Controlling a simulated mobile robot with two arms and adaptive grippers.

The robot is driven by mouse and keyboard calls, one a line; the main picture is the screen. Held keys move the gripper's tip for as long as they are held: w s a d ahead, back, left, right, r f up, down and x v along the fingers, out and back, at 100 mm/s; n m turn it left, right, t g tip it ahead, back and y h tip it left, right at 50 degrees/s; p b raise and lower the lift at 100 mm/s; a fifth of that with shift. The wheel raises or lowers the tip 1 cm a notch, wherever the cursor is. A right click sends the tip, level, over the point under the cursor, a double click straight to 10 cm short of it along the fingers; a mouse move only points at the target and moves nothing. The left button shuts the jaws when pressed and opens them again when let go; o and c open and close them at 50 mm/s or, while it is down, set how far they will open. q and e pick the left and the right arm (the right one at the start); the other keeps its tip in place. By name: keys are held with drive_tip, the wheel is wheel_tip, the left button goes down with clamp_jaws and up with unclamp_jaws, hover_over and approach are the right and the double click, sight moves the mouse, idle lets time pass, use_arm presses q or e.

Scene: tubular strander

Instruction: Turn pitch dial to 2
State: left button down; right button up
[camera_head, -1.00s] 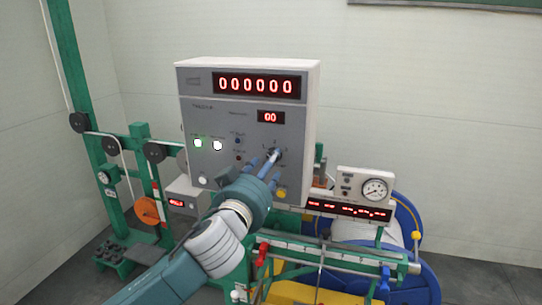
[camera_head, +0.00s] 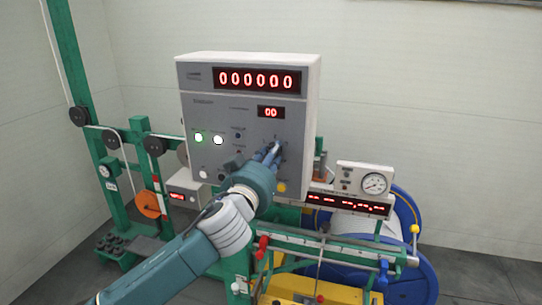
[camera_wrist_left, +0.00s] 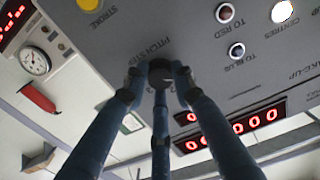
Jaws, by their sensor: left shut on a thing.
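The grey control box (camera_head: 191,88) carries a dark round pitch dial (camera_head: 279,146) on the lower right of its front face. In the left wrist view the dial (camera_wrist_left: 160,69) sits by the label "PITCH STEP". My left gripper (camera_head: 273,151) comes in from the lower left, its blue fingers closed around the dial. In the wrist view its fingers (camera_wrist_left: 160,78) touch the dial from its sides. The fingers hide the dial's scale and pointer, so I cannot read its setting. My right gripper is not in view.
A red display (camera_head: 257,80) reads 000000 and a small one (camera_head: 271,112) reads 00. A yellow button (camera_head: 281,187) is just below the dial. A gauge box (camera_head: 351,178) and blue reel (camera_head: 407,222) stand at right; green frame posts (camera_head: 67,50) stand at left.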

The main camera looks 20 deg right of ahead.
use_arm(q)
drive_tip(key=shift+f+m, duration=0.25)
drive_tip(key=shift+m, duration=0.15)
drive_tip(key=m+p, duration=0.2)
drive_tip(key=m, duration=0.8)
drive_tip(key=shift+a+f+m+p, duration=0.1)
drive_tip(key=shift+m+p, duration=0.3)
idle(0.4)
drive_tip(key=c, duration=1.4)
unclamp_jaws()
drive_tip(key=shift+w, duration=0.1)
drive_tip(key=shift+r, duration=0.2)
